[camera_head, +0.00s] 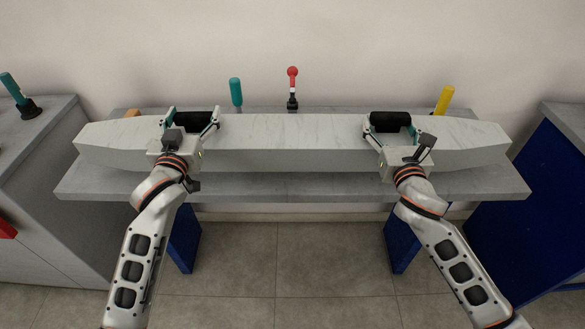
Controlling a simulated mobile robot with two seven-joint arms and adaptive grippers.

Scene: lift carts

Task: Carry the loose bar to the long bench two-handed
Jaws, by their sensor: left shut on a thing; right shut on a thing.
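The loose bar (290,135) is long, pale and marbled with tapered ends, and lies level across the view. Two black handles are on its top, one near each end. My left gripper (192,122) is shut on the left handle, and my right gripper (391,123) is shut on the right handle. The long bench (290,187) has a grey top and blue legs. The bar is over the bench top and hides much of it. I cannot tell whether the bar touches the bench or hangs just above it.
Behind the bar stand a teal-handled tool (236,92), a red-knobbed lever (292,85) and a yellow handle (445,99). An orange item (132,113) shows at back left. A grey cabinet (62,200) flanks the left, a blue-sided unit (530,205) the right. The front floor is clear.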

